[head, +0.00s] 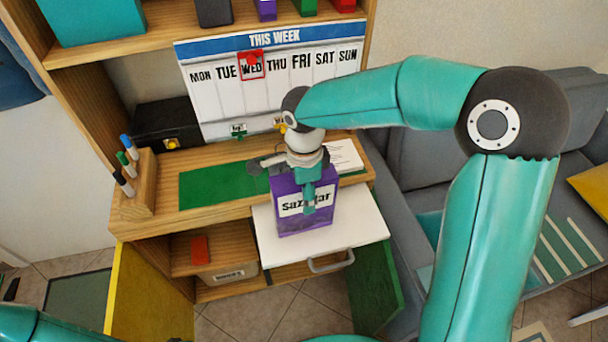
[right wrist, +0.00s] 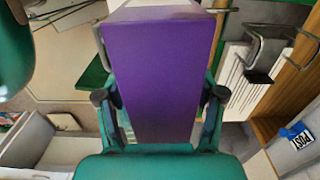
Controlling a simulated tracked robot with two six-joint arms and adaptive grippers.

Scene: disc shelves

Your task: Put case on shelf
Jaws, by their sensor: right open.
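A purple case (head: 292,226) with a white label, partly covered by my gripper, stands upright on the pulled-out white board (head: 350,226) of the wooden shelf unit. My right gripper (head: 309,194) is over the case from above. In the right wrist view the purple case (right wrist: 158,75) fills the middle, and the open fingers of the right gripper (right wrist: 161,96) stand on either side of it. I cannot tell if they touch it. My left gripper is out of view; only a piece of my left arm shows at the bottom left.
The upper shelf (head: 140,42) holds a teal box and several coloured cases along its edge. A week calendar (head: 270,85) stands behind the desk top with its green mat (head: 215,186). A pen block (head: 143,185) stands at the left. A grey sofa is at the right.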

